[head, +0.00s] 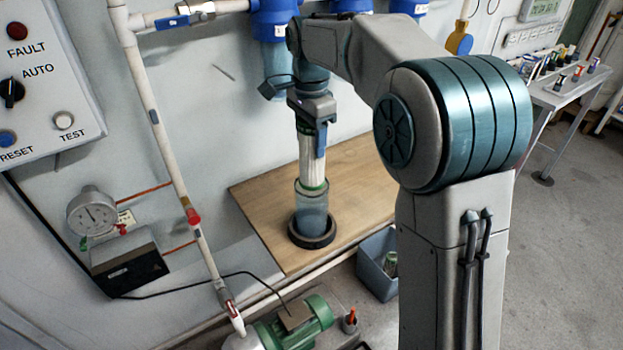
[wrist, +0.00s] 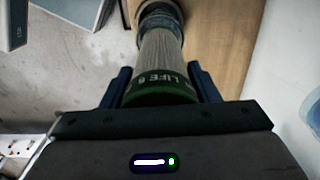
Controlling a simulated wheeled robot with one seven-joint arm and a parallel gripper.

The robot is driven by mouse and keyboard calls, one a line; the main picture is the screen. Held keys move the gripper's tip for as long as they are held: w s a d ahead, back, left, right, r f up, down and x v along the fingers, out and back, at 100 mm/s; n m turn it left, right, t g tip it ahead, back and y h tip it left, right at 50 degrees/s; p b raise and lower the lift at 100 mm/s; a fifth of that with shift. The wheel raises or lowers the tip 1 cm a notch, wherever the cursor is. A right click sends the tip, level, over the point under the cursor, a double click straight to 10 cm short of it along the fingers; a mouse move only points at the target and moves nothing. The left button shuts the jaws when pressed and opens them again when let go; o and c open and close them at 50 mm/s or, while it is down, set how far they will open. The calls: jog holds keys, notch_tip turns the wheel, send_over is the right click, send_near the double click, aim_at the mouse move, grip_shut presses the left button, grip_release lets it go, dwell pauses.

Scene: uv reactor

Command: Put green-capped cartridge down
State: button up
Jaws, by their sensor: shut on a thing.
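The green-capped cartridge (head: 312,165) is a white pleated cylinder with green ends, held upright. My gripper (head: 319,135) is shut on its top end. The cartridge's lower green end is at the mouth of a clear bluish housing cup (head: 313,212); I cannot tell exactly how deep it sits. The cup stands in a black ring (head: 300,240) on the wooden board. In the wrist view, my fingers (wrist: 162,88) flank the lettered green cap (wrist: 160,97), and the white pleats (wrist: 159,60) run away towards the cup.
The wooden board (head: 360,180) is otherwise clear. A grey bin (head: 372,278) with a green-ended item (head: 391,262) stands beside it on the floor. Blue filter heads (head: 275,20) hang above. A white pipe (head: 165,150) and a green pump (head: 305,322) are to the left and in front.

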aim_at(311, 177)
notch_tip(311, 177, down, 10)
jog(key=shift+r, duration=0.2)
jog(key=shift+f, duration=0.1)
jog(key=shift+f+b, duration=0.4)
jog(key=shift+f, duration=0.2)
jog(key=o, duration=1.1)
jog(key=shift+s+d+f, duration=0.1)
jog(key=shift+s+f, duration=0.05)
jog(key=shift+c, duration=0.2)
